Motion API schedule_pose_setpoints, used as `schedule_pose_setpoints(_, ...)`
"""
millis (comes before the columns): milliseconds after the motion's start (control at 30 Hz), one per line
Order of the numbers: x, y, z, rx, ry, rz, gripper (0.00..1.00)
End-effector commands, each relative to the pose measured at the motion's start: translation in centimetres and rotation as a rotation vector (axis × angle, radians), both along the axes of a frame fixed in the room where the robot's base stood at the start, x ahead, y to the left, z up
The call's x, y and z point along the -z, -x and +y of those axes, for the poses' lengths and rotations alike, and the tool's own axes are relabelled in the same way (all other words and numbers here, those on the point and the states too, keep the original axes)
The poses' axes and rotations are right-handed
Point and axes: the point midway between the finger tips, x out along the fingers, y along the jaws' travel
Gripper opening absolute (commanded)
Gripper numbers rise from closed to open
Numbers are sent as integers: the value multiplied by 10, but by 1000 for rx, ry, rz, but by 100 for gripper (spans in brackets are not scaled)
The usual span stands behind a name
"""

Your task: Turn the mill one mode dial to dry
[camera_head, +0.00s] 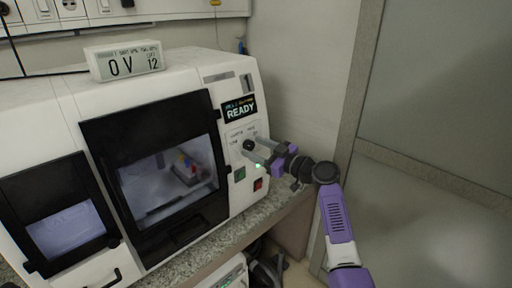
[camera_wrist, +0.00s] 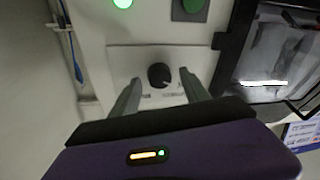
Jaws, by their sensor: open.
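The mill (camera_head: 120,150) is a white machine with dark windows on the left of the head view. Its mode dial (camera_head: 249,145) is a small black knob on the right-hand control panel, below the READY display (camera_head: 240,108). In the wrist view the dial (camera_wrist: 159,75) sits between and beyond my fingertips. My gripper (camera_head: 256,150) is open, with its two grey fingers pointing at the panel around the dial. In the wrist view my gripper (camera_wrist: 161,88) has a finger on each side of the knob, apart from it. The dial's small labels are unreadable.
A green button (camera_head: 239,174) and a red switch (camera_head: 258,184) sit below the dial. A white display box (camera_head: 124,60) stands on top of the mill. A granite counter edge (camera_head: 215,250) runs below. A grey panel wall (camera_head: 440,100) fills the right.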

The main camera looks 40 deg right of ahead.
Motion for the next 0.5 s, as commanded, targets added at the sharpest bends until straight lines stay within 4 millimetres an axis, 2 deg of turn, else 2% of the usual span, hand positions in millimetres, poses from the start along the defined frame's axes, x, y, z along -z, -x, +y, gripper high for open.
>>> schedule_pose_setpoints(200, 0, 0, 0, 0, 0, 0, 52)
schedule_pose_setpoints(467, 0, 0, 0, 0, 0, 0, 1)
schedule_pose_setpoints(500, 0, 0, 0, 0, 0, 0, 0)
